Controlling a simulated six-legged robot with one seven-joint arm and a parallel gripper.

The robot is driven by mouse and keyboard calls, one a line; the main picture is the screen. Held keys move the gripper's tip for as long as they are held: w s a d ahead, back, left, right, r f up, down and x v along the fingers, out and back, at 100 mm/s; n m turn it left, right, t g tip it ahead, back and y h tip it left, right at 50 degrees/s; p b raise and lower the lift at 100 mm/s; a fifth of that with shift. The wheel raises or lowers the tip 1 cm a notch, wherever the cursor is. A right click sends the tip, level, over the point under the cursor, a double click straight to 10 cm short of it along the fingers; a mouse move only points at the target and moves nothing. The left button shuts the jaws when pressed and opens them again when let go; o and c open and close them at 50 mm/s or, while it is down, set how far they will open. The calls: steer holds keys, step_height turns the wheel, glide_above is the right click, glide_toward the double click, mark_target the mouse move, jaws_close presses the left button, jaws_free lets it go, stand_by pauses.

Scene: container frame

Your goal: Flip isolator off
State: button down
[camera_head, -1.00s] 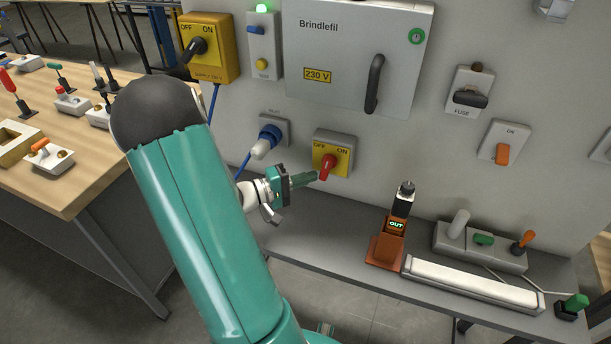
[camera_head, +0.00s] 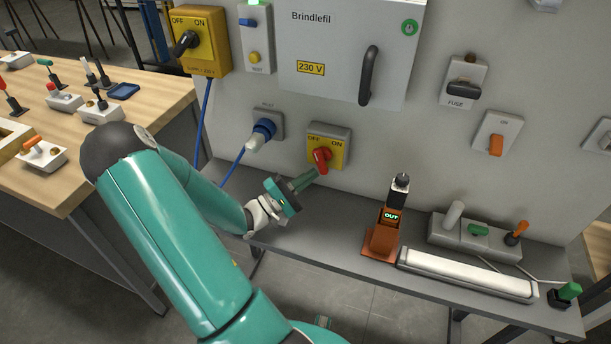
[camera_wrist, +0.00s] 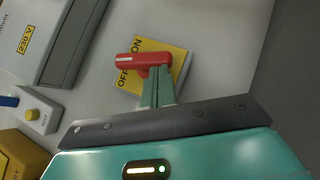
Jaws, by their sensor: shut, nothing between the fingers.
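The isolator (camera_head: 340,135) is a grey box with a yellow face marked OFF and ON, mounted low on the grey panel. Its red handle (camera_head: 321,161) slants downward in the head view. In the wrist view the red handle (camera_wrist: 140,61) lies across the yellow face (camera_wrist: 160,45), just beyond my fingertips. My gripper (camera_head: 312,175) is shut and empty, with its fingers at the lower left of the handle. In the wrist view the fingers (camera_wrist: 157,88) overlap the handle's right part. I cannot tell for certain whether they touch it.
A yellow supply box (camera_head: 201,40) with a black handle is at upper left. A blue plug (camera_head: 263,132) sits left of the isolator. A grey cabinet (camera_head: 340,85) is above. An orange device (camera_head: 384,235) and a switch block (camera_head: 478,237) stand on the shelf below right.

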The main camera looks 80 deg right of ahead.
steer(key=shift+s+f, duration=0.2)
steer(key=shift+s, duration=0.45)
stand_by(0.7)
steer(key=shift+w+a, duration=0.1)
stand_by(1.0)
steer(key=v, duration=0.7)
steer(key=shift+f, duration=0.2)
steer(key=shift+w+a, duration=0.1)
steer(key=shift+a, duration=0.05)
